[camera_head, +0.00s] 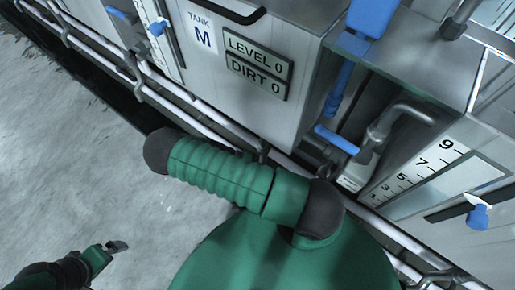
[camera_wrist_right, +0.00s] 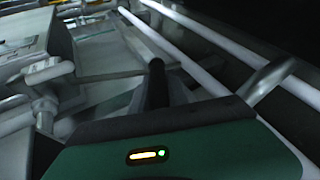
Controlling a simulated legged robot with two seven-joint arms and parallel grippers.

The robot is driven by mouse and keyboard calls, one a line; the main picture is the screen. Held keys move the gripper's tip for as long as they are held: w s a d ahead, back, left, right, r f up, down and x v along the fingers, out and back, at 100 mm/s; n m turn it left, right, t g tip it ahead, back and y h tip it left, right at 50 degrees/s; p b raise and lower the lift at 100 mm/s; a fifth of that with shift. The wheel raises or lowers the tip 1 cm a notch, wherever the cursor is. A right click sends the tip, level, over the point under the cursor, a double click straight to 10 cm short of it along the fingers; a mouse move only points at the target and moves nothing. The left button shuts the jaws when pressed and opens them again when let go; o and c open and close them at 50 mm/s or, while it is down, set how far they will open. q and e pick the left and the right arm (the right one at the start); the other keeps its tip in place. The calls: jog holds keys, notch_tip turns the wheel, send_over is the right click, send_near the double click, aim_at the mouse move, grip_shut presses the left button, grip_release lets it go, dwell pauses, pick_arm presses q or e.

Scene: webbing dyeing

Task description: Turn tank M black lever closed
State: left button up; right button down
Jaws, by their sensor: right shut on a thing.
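Tank M (camera_head: 262,40) is a grey metal box at the top of the head view, with a "TANK M" label and a plate reading LEVEL 0 and DIRT 0. In the right wrist view, my right gripper (camera_wrist_right: 158,88) is shut, with a dark rod-like shape at its middle that looks like the black lever; finger and lever are hard to tell apart. The head view does not show this gripper or the lever clearly. My left gripper (camera_head: 116,247) is at the lower left, over the floor and away from the tank; its opening is unclear.
White pipes (camera_head: 212,117) run along the tank's foot. Blue handles stand left (camera_head: 157,28) and right (camera_head: 336,139) of tank M. A neighbouring tank with a scale (camera_head: 420,170) and blue knob (camera_head: 478,214) is at right. Grey floor (camera_head: 70,150) at left is clear.

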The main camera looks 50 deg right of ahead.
jog(key=shift+s+d+r+n+g+h+b, duration=0.1)
jog(key=shift+r+n+g+h+b, duration=0.3)
jog(key=shift+r+g+b, duration=0.6)
jog(key=shift+s+r+n+g+h+b, duration=0.1)
jog(key=shift+r+n+g+h+b, duration=0.4)
jog(key=shift+g+b, duration=0.5)
jog(key=shift+r, duration=0.1)
jog(key=c, duration=1.3)
grip_release()
jog(key=shift+g, duration=0.3)
